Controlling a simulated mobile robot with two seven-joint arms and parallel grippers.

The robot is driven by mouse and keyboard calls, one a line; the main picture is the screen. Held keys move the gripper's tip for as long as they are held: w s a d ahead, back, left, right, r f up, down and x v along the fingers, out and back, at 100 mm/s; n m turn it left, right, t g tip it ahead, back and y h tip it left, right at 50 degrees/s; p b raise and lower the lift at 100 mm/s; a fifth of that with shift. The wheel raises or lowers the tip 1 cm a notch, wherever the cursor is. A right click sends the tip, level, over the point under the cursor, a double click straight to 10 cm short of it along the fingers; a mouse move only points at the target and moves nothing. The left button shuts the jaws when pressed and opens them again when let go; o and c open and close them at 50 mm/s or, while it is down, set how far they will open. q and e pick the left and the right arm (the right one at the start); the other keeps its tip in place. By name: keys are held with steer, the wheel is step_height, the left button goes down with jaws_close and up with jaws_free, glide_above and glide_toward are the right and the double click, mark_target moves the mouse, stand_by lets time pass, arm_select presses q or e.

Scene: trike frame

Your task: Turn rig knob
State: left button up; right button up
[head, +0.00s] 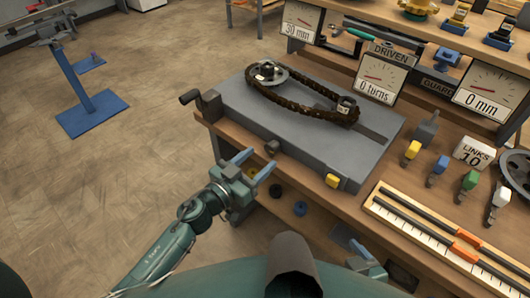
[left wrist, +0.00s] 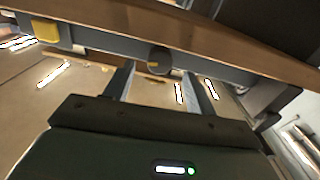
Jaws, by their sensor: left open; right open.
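The rig (head: 245,115) is a grey plate on the workbench, carrying a dark chain looped round two sprockets. A small dark knob (head: 272,146) sticks out from its front edge. In the left wrist view the round knob (left wrist: 159,60) lies ahead, roughly between the finger ends. My left gripper (head: 259,160) is open and empty, just in front of the knob; contact cannot be told. Its fingers also show in the left wrist view (left wrist: 160,75). My right gripper (head: 357,256) is open, low at the bench's front, partly hidden.
A crank handle (head: 190,97) is at the rig's left end and a yellow block (head: 332,181) on its front edge. Gauges, including a "0 turns" dial (head: 378,80), stand behind. Coloured tools and a ruled tray (head: 420,225) lie right.

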mark_target(269, 151)
arm_select(q)
steer(key=shift+x, duration=1.75)
steer(key=c, duration=1)
steer(key=m, duration=0.5)
steer(key=shift+m, duration=0.4)
steer(key=o, duration=1)
